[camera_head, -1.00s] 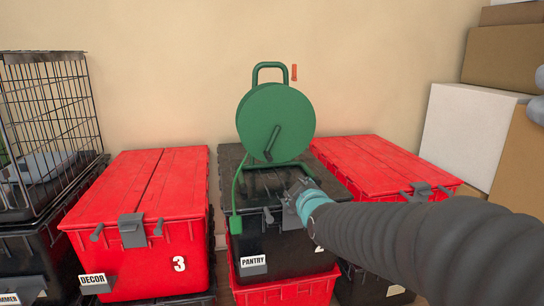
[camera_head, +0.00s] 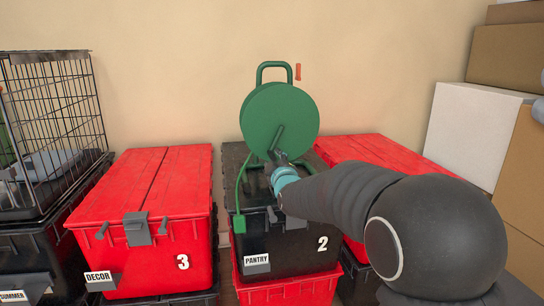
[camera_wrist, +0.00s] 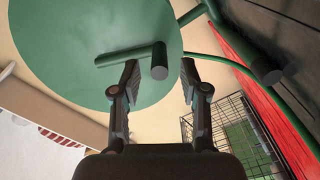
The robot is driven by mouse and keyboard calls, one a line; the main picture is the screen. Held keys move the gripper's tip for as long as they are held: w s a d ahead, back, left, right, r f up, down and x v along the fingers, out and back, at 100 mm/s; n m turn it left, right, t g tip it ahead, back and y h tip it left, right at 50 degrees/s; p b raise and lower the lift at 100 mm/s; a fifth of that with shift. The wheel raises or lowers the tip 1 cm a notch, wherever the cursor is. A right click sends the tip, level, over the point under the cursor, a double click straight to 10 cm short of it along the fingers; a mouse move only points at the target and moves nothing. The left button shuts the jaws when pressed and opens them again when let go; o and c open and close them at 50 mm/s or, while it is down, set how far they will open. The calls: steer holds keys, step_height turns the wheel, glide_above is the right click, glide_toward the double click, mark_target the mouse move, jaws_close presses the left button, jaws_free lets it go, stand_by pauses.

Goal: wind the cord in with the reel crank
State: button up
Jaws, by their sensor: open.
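A green cord reel (camera_head: 279,115) with a carry handle stands on the black tote labelled PANTRY (camera_head: 275,250). In the wrist view the crank's round grip (camera_wrist: 160,61) lies between my fingertips, with a gap on either side. My gripper (camera_head: 279,160) is open at the crank's lower end, partly hidden by my wrist in the head view. The green cord (camera_head: 239,185) hangs at the reel's left, over the tote's edge, ending in a green block (camera_head: 239,224).
A red tote labelled DECOR (camera_head: 146,190) stands left, another red tote (camera_head: 375,160) right. A wire crate (camera_head: 60,110) is far left. Boxes (camera_head: 470,130) are stacked at right. A small orange-red piece (camera_head: 298,71) shows beside the reel's handle.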

mark_target(272, 153)
steer(key=shift+x, duration=2.05)
jaws_close()
